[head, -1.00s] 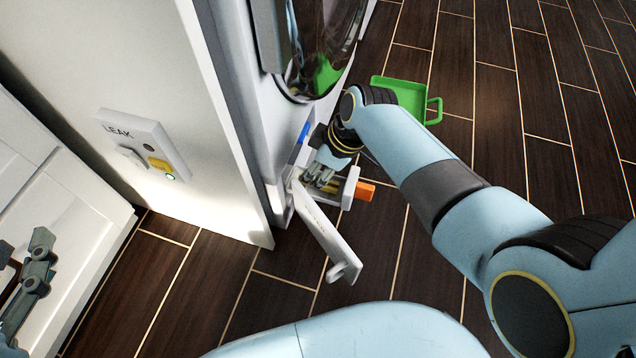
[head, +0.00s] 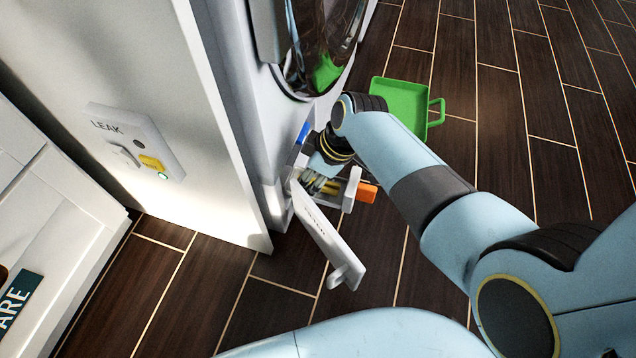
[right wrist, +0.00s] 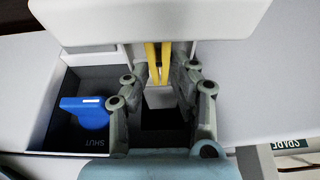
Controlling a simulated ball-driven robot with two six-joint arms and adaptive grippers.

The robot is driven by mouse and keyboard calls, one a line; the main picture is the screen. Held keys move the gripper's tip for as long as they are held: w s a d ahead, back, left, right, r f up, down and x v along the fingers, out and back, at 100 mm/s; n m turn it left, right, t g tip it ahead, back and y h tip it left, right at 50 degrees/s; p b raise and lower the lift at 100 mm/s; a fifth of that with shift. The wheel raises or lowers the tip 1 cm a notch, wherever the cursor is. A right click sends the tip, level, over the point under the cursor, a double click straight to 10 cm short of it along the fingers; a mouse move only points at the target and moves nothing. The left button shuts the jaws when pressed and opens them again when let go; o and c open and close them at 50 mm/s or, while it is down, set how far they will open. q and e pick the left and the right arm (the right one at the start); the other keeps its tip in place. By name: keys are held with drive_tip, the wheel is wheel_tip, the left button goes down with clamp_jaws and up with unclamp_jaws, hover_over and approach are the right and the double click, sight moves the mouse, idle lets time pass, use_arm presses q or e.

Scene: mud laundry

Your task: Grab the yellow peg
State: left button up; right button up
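Thin parallel yellow bars, which I take for the yellow peg (right wrist: 152,62), stand at the top middle of the right wrist view, below a white slab. Yellow also shows beside my right gripper in the head view (head: 331,187). My right gripper (right wrist: 161,74) has a grey finger on each side of the yellow, with the fingertips apart. I cannot tell if either finger touches it. In the head view my right gripper (head: 318,182) is low at the white machine's front, partly hidden by its wrist. My left gripper is out of view.
A hinged white flap (head: 325,235) hangs open below my right gripper. An orange block (head: 367,192) sits at its right. A blue knob (right wrist: 86,111) is in a dark recess marked SHUT. A green tray (head: 398,100) lies on the floor. A LEAK panel (head: 125,135) has a yellow switch.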

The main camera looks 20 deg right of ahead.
drive_tip(key=shift+f, duration=0.15)
idle(0.3)
drive_tip(key=c, duration=0.4)
drive_tip(key=shift+r, duration=0.2)
